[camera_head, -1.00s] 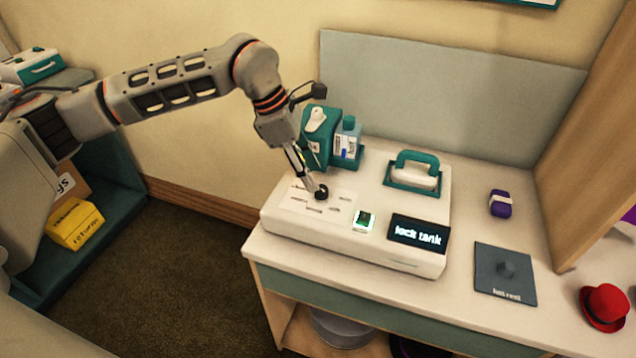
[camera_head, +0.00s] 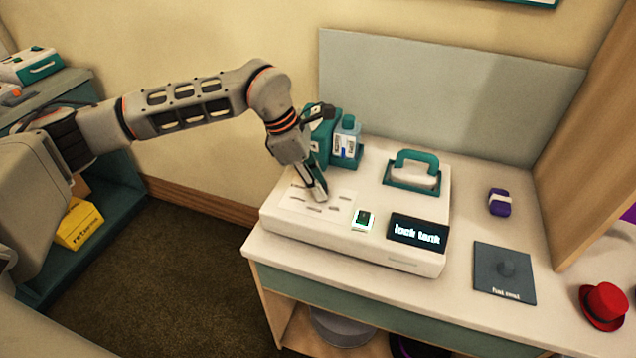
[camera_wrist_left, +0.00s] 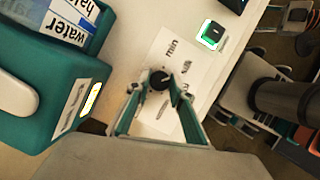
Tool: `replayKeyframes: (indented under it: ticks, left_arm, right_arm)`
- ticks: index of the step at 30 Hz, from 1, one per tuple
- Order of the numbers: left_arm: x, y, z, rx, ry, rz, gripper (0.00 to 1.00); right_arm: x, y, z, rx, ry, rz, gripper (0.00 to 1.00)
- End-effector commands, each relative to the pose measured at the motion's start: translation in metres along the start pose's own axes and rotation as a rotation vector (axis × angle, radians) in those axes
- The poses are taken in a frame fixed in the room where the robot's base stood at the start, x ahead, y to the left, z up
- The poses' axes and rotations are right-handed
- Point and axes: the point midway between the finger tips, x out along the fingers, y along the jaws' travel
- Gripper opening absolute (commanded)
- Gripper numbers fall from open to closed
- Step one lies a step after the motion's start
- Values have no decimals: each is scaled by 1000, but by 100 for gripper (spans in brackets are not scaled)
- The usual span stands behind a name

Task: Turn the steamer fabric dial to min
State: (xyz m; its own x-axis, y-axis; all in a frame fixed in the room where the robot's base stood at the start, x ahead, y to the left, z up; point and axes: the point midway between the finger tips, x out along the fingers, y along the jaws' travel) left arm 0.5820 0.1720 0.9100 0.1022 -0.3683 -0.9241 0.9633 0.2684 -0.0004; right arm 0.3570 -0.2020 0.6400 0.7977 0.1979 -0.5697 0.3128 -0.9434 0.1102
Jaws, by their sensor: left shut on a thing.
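The white steamer base (camera_head: 415,263) stands on the counter with a pale dial plate (camera_head: 343,201). In the left wrist view the small black dial (camera_wrist_left: 159,80) sits on this plate. The printed words "min" (camera_wrist_left: 170,47) and "silk" (camera_wrist_left: 187,67) are near it, with other labels partly hidden by a finger. A light mark shows on the dial, but its exact setting is hard to read. My left gripper (camera_wrist_left: 157,84) has its two fingers around the dial, shut on it. In the head view the left gripper (camera_head: 321,197) hides the dial. My right gripper is not in view.
The display (camera_head: 418,232) reads "lock tank". A lit green switch (camera_head: 363,219) sits beside it. A teal unit with a water bottle (camera_head: 347,139) stands close behind my gripper. A grey mat (camera_head: 490,282) lies right.

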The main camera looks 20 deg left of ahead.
Motion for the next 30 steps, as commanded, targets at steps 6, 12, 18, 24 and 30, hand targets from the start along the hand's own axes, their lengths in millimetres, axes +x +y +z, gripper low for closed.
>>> replayKeyframes:
  ticks: [6, 12, 18, 24, 30]
  left_arm:
    - [-1, -1, 0, -29, 0, 12, 0]
    - [-2, -1, 1, -121, -1, 53, 1]
    - [-1, -3, 1, -274, -1, 114, 1]
    - [-1, -3, 2, -440, -3, 185, 1]
    - [0, -4, 2, -594, -2, 248, 1]
  right_arm:
    - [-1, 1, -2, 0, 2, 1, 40]
    - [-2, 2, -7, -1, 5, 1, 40]
    - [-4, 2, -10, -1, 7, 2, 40]
    - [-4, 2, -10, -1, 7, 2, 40]
    - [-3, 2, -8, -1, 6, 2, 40]
